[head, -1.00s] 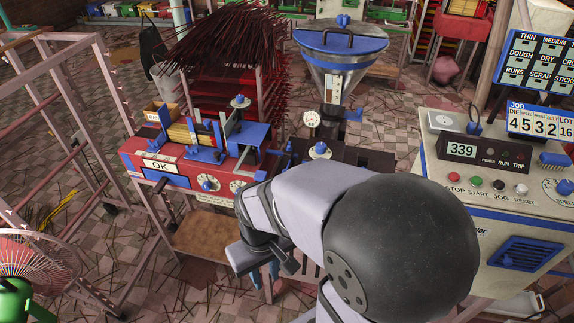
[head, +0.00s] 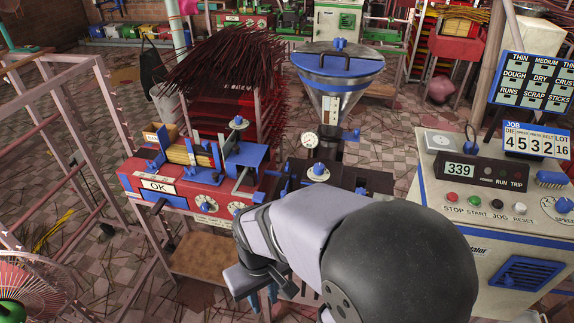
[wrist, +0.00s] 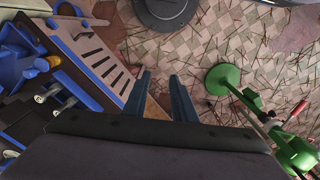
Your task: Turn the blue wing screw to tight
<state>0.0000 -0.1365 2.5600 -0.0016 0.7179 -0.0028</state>
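My gripper (wrist: 160,76) is open and empty in the wrist view, its two blue-grey fingers apart and pointing over the floor. In the head view its fingers are mostly hidden below my arm. I cannot tell for sure which blue part is the wing screw. A blue knob (head: 318,170) sits on top of the dark extruder block (head: 362,181), and a small blue handle (head: 355,134) is beside the hopper. In the wrist view, a blue fitting (wrist: 18,68) with a brass tip is at the left, apart from the fingers.
A red machine marked OK (head: 198,190) stands left of the extruder. The hopper (head: 337,75) rises behind it, and the control cabinet (head: 500,240) stands at right. A slotted blue-edged panel (wrist: 95,60) lies left of my fingers; a green stand (wrist: 224,78) is at right.

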